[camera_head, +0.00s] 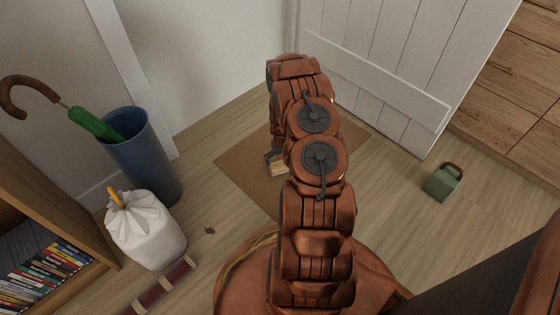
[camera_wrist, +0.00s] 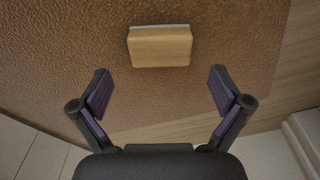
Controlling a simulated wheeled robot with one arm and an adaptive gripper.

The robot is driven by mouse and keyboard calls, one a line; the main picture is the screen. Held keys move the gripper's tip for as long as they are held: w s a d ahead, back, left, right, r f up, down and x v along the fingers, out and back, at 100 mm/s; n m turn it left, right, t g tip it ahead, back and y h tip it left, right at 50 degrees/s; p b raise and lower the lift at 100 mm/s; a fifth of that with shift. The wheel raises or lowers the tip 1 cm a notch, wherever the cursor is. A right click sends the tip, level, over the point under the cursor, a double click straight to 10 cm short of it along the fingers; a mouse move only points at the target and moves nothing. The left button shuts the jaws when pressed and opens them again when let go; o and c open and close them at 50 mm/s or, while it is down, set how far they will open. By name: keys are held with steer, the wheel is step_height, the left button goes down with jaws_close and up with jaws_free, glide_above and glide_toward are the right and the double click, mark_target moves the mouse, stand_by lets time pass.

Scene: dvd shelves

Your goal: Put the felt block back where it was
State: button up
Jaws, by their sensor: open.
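The felt block (camera_head: 279,169) is a small light wooden block lying on the brown mat (camera_head: 240,165). In the wrist view the block (camera_wrist: 160,47) shows its wooden face, with a thin pale strip along its far edge. My gripper (camera_wrist: 160,85) is open and empty, its two fingers spread wider than the block. In that picture the block is above the fingertips, roughly centred between them. In the head view my gripper (camera_head: 271,157) is mostly hidden behind my arm, close to the block. I cannot tell how high it is above the mat.
A white plank door (camera_head: 390,70) stands open, with a green handled weight (camera_head: 442,183) on the floor near it. At left are a blue umbrella bin (camera_head: 145,160), a tied white bag (camera_head: 148,235), a dark red rolled object (camera_head: 160,288) and a shelf of DVDs (camera_head: 45,270).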

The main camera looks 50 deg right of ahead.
mark_target(281, 169)
steer(key=s+a+r+n+g, duration=0.1)
steer(key=a+r, duration=0.6)
steer(key=r, duration=0.3)
steer(key=s+a+r+y+p, duration=0.1)
steer(key=a+r, duration=0.7)
steer(key=r, duration=0.3)
steer(key=s+a+r+n+g, duration=0.1)
steer(key=s+a+r, duration=0.1)
steer(key=a+r, duration=0.65)
steer(key=s+a+r+n, duration=0.1)
steer(key=s+a+r, duration=0.3)
steer(key=s, duration=0.4)
steer(key=s+a+r+n+g, duration=0.1)
steer(key=s+a+r, duration=0.4)
steer(key=s, duration=0.3)
steer(key=s+a+r+g, duration=0.1)
steer(key=s+a+r, duration=0.3)
steer(key=s+r, duration=0.2)
steer(key=shift+s+a+r+n, duration=0.3)
steer(key=shift+s+n, duration=0.1)
steer(key=shift+s, duration=0.75)
